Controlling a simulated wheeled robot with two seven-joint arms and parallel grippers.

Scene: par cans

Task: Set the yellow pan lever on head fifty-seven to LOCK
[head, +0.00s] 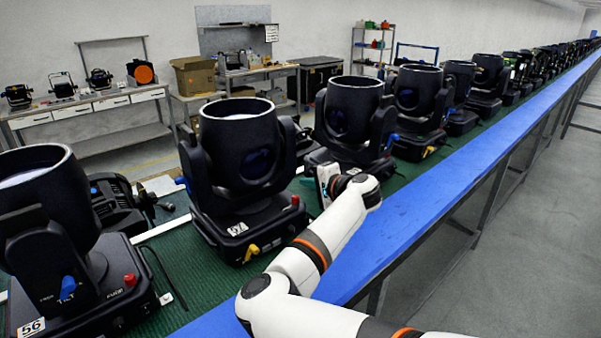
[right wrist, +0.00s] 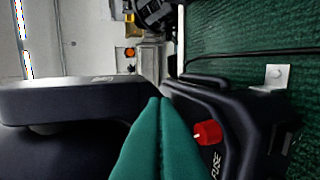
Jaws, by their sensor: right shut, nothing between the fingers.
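Head fifty-seven (head: 240,160) is a black moving-head lamp standing on the green belt, with a white 57 label (head: 237,229) on its base. Its yellow pan lever (head: 251,253) is low on the base's front face; I cannot read which mark it points at. A red fuse cap (head: 295,199) is on the base's right corner. My right gripper (head: 318,185) is to the right of this base, apart from the yellow lever. In the right wrist view its teal fingers (right wrist: 160,102) are shut and empty, beside a red fuse cap (right wrist: 207,133). The yellow lever is not visible there. My left gripper is not in view.
Head fifty-six (head: 70,265), with a blue tilt lever (head: 67,288), stands at the lower left. Another lamp (head: 352,120) stands just beyond my right gripper, and more recede behind it. A blue rail (head: 400,245) edges the belt (head: 185,268). The right aisle is clear.

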